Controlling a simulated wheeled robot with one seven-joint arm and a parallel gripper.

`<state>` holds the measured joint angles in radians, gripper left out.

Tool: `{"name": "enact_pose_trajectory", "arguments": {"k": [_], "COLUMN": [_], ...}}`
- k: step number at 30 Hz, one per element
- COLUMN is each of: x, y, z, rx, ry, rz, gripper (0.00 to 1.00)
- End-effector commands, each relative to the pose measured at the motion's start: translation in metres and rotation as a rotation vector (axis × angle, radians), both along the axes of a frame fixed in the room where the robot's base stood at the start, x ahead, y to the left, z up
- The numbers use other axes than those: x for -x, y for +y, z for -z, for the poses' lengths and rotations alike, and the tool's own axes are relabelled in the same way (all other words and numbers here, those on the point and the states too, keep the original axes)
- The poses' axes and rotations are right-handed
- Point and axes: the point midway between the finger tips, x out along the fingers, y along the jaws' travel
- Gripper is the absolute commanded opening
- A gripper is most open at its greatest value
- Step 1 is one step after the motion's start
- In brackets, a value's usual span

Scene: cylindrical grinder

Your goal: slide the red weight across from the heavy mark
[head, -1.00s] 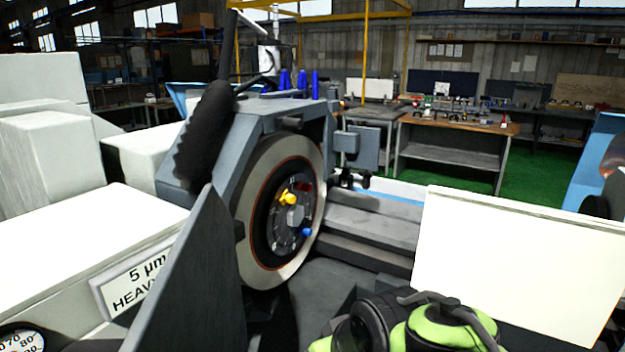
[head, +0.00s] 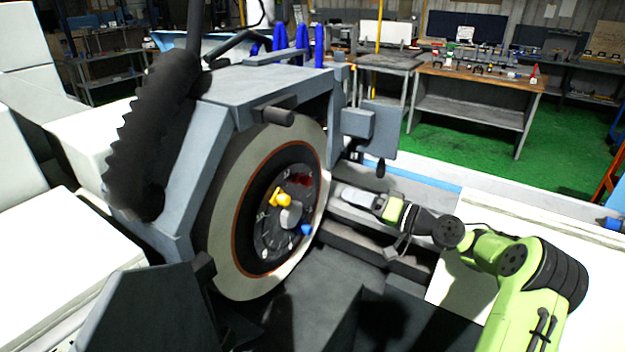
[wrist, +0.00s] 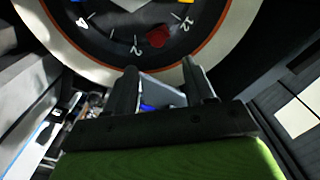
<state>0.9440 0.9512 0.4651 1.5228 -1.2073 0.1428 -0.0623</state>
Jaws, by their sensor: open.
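The red weight (head: 301,179) sits on the upper right of the dark numbered face of the wheel (head: 212,225). In the wrist view the red weight (wrist: 157,37) lies between the marks 12 and 2, just beyond my fingertips. A yellow weight (head: 280,197) and a blue weight (head: 306,229) are on the same face. In the wrist view my gripper (wrist: 159,65) is open and empty, its two fingers apart and pointing at the face, with no visible contact. The heavy mark's lettering is not readable now.
The grey wheel guard (head: 262,86) rises over and left of the wheel, with a black ribbed hose (head: 152,135) on it. A grey box on a bracket (head: 357,123) hangs right of the wheel, above my arm. A workbench (head: 470,85) stands well behind.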

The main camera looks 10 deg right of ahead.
Motion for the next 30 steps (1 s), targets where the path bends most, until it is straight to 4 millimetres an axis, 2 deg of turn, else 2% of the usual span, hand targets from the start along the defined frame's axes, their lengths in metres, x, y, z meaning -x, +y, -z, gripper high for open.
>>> {"name": "enact_pose_trajectory", "arguments": {"k": [1,9,15,25,26,30], "x": [-0.009,-0.057,-0.083,-0.089,-0.089,-0.089], "y": [0.011,0.060,0.084,0.090,0.090,0.090], "z": [-0.001,-0.001,-0.001,0.001,0.001,0.001], "rx": [0.000,0.000,0.001,0.002,0.003,0.003], "ry": [0.000,0.001,0.003,0.004,0.004,0.004], "rz": [-0.007,-0.006,-0.003,0.000,-0.001,-0.001], "gripper": [0.54,0.54,0.54,0.54,0.52,0.31]}}
